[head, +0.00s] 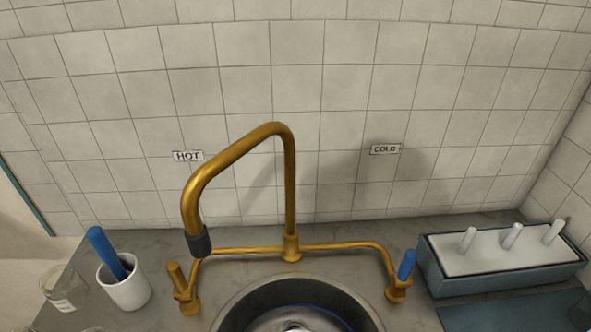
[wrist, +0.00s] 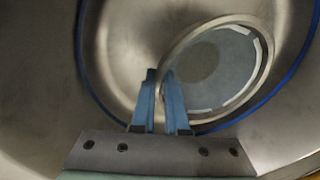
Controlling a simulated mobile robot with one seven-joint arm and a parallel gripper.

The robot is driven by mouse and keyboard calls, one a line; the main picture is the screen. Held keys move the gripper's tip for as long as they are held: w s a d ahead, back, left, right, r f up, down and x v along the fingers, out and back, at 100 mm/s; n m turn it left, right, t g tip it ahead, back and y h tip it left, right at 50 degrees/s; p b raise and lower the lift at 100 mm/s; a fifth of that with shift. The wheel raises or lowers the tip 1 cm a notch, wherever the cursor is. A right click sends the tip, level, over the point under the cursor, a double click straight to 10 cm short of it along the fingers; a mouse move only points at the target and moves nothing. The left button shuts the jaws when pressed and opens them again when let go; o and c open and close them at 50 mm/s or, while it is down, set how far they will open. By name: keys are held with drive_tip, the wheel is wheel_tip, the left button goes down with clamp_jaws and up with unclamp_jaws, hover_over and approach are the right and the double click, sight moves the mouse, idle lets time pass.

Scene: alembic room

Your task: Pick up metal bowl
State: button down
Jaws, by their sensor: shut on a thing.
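The metal bowl (head: 290,317) shows partly at the bottom edge of the head view, down inside the round sink (head: 243,301), with a blue line arcing around it. In the wrist view, the round metal bowl (wrist: 268,62) is seen from close by, its pale rim curving past my fingertips and a greyish disc in its middle. My gripper (wrist: 160,76), with two blue fingers, is shut on the near left part of the bowl's rim. I cannot tell whether the bowl is lifted off the sink floor. My gripper does not show clearly in the head view.
A brass faucet (head: 290,190) arches over the sink, with a handle on each side. A white cup (head: 125,290) with a blue-handled thing and a glass jar (head: 65,288) stand left. A grey-blue box (head: 505,277) with white pegs stands right. A tiled wall closes the back.

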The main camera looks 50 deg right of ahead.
drive_tip(key=shift+w+d+r+p, duration=0.1)
drive_tip(key=shift+r+p, duration=0.25)
drive_tip(key=shift+r, duration=4.2)
drive_tip(key=shift+r, duration=0.1)
wheel_tip(320, 180, up, 7)
drive_tip(key=w+a+p, duration=0.1)
drive_tip(key=a+p, duration=0.2)
drive_tip(key=p, duration=0.5)
drive_tip(key=shift+w, duration=0.25)
drive_tip(key=a+y, duration=0.1)
drive_tip(key=w+a+t+y+p, duration=0.1)
drive_tip(key=a+t, duration=0.1)
drive_tip(key=shift+w+f+y+p, duration=0.25)
drive_tip(key=shift+w+y+p, duration=0.15)
